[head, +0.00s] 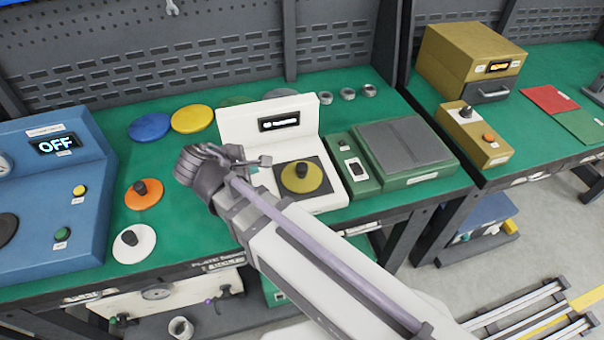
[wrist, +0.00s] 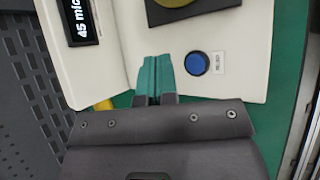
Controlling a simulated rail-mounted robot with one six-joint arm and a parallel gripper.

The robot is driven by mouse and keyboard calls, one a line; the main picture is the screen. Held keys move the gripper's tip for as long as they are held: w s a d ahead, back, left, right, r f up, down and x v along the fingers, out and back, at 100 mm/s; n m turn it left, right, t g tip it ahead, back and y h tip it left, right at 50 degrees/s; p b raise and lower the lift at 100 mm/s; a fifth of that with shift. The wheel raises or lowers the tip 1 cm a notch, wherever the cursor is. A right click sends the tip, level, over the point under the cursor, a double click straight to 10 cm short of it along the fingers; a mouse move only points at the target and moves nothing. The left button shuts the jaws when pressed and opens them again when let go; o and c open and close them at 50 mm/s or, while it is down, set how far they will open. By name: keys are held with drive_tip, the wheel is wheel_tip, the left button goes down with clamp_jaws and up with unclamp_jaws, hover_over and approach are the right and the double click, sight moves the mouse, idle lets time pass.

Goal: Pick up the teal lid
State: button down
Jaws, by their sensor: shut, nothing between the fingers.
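I cannot make out a teal lid in either view. My gripper (head: 264,161) is shut and empty, above the white press-like device (head: 304,110), left of its olive-yellow lid (head: 302,177). In the wrist view, the teal-green fingertips (wrist: 155,78) are together over the white device, beside a blue button (wrist: 197,63). An orange lid with a black knob (head: 144,194) and a white lid with a black knob (head: 134,244) lie on the green bench to the left. My arm hides part of the bench in the head view.
A blue machine reading OFF (head: 50,190) stands left. A green scale-like device (head: 405,150) stands right. Several small grey rings (head: 348,94) lie at the back.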

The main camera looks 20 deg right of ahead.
idle(0.4)
drive_tip(key=c, duration=0.7)
unclamp_jaws()
